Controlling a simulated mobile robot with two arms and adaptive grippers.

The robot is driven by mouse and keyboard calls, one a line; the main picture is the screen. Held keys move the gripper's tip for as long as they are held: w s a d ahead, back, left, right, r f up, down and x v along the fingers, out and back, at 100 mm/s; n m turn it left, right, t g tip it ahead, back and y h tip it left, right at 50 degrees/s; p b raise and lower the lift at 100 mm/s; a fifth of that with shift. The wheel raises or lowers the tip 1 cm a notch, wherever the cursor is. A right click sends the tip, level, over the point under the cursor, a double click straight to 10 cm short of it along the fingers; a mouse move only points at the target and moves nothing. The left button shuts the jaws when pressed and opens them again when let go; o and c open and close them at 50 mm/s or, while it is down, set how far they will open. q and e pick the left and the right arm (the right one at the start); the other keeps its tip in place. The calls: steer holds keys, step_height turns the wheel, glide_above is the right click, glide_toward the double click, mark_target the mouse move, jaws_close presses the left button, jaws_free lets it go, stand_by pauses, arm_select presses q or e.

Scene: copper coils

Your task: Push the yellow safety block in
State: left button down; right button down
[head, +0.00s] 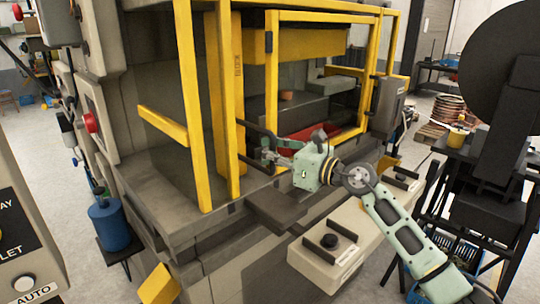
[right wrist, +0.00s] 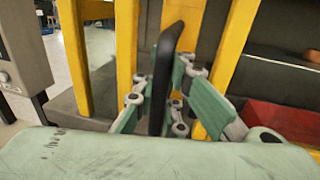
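A yellow block-like piece (head: 158,285) shows low at the press's front left corner; I cannot tell whether it is the safety block. The press has a yellow guard frame (head: 190,100) with a black handle (head: 257,140). My right gripper (head: 268,155) is at this handle. In the right wrist view the handle (right wrist: 172,50) stands upright between the spread green fingers (right wrist: 168,105). A gap shows between it and the right finger, so the gripper looks open around it. My left gripper is not in view.
Inside the press are a wide yellow beam (head: 300,45), a red part (head: 308,131) and a small copper-coloured piece (head: 286,96). A button box (head: 330,245) stands in front. A blue canister (head: 110,225) is at left, and a dark stand (head: 495,150) at right.

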steer(key=c, duration=2.5)
jaws_free()
steer(key=shift+d, duration=0.2)
steer(key=o, duration=0.6)
steer(key=shift+d, duration=0.2)
steer(key=shift+o, duration=0.7)
steer(key=shift+a, duration=0.15)
steer(key=shift+s, duration=0.1)
steer(key=v, duration=1.2)
